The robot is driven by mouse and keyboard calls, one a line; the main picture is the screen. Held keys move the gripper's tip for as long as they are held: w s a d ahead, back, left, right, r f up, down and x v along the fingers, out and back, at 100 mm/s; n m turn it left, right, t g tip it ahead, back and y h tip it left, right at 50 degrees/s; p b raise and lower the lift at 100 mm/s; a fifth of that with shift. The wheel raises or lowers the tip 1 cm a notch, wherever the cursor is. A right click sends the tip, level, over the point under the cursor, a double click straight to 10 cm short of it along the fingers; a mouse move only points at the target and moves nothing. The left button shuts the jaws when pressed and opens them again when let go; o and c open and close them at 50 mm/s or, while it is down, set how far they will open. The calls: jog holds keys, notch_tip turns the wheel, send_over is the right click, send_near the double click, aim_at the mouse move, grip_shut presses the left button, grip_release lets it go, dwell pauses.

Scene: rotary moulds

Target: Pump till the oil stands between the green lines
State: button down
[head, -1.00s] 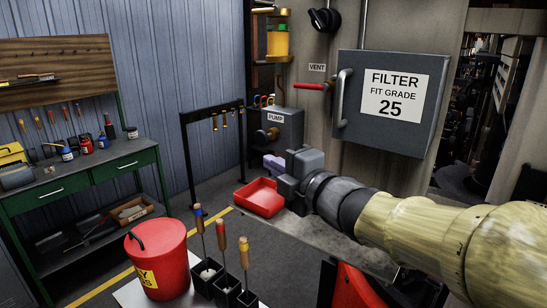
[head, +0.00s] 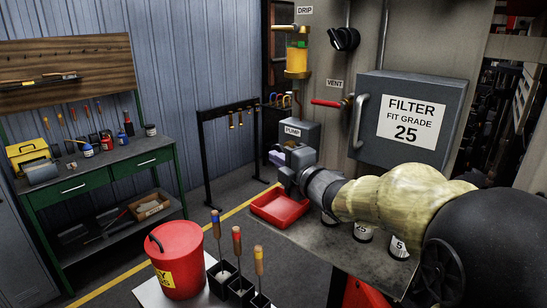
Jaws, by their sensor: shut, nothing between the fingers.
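The grey pump box (head: 299,131), labelled PUMP, stands at the back of the bench by the wall. Above it hangs the oil glass (head: 297,58), with orange-yellow oil, a green mark near its top and a brass base. The glass is small, so I cannot tell exactly where the oil stands against the green lines. My gripper (head: 279,160) is just in front of the pump box, above the red tray. It is shut and holds nothing. Its body covers the lower front of the box, so I cannot tell whether it touches the pump.
The red tray (head: 255,208) lies on the bench (head: 335,250) below my gripper. Jars (head: 363,232) stand under my arm. The red vent lever (head: 326,103) and the filter box (head: 371,143) are on the wall close by. A red bin (head: 178,262) stands at front left.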

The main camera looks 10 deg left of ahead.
jog(key=shift+w+d, duration=0.4)
jog(key=shift+w, duration=0.25)
jog(key=shift+w+d, duration=0.4)
jog(key=shift+w, duration=0.2)
jog(key=shift+a+b, duration=0.1)
jog(key=shift+b, duration=0.2)
